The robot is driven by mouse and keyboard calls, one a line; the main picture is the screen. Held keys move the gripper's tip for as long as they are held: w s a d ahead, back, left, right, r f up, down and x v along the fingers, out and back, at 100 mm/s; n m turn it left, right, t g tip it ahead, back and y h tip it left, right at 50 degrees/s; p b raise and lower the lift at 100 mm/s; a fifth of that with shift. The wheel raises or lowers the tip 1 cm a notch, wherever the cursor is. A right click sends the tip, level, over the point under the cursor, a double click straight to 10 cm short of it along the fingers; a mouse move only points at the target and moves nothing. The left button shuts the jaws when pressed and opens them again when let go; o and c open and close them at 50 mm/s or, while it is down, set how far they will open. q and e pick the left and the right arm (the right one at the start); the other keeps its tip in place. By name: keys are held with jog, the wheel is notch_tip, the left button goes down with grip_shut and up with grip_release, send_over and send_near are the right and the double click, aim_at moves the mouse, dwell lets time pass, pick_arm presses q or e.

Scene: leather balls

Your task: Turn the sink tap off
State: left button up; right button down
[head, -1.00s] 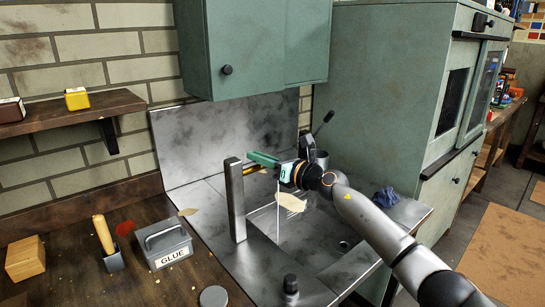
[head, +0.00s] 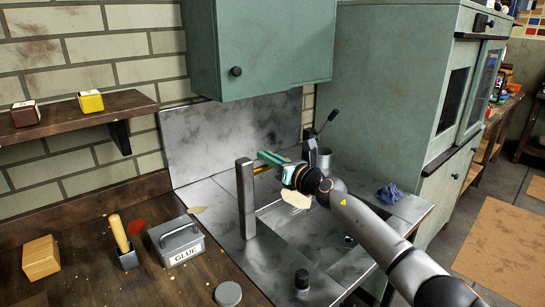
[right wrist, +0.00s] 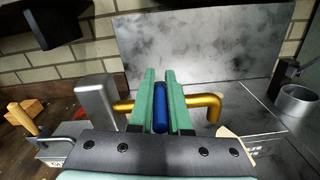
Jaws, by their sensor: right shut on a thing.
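The tap has a square grey metal post (head: 245,200) standing at the left of the steel sink (head: 325,245). In the right wrist view its gold spout (right wrist: 205,101) runs right from the post (right wrist: 97,100) and bends down. A blue tap handle (right wrist: 160,108) sits between the green fingers of my right gripper (right wrist: 160,80), which is shut on it. In the head view my right gripper (head: 272,160) is beside the top of the post and hides most of the spout and handle. No water stream shows below the spout. My left gripper is not in view.
A grey glue box (head: 175,241), a wooden-handled tool (head: 120,235) and a wooden block (head: 41,257) are on the bench at left. A grey cup (head: 320,160) stands behind the sink. A green cabinet (head: 265,45) hangs above.

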jog(key=shift+s+a+f, duration=0.1)
jog(key=shift+a+f, duration=0.05)
jog(key=shift+a, duration=0.05)
jog(key=c, duration=1)
grip_release()
jog(key=shift+o, duration=0.6)
jog(key=shift+d, duration=0.1)
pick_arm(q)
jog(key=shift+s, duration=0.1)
pick_arm(e)
jog(key=shift+d, duration=0.1)
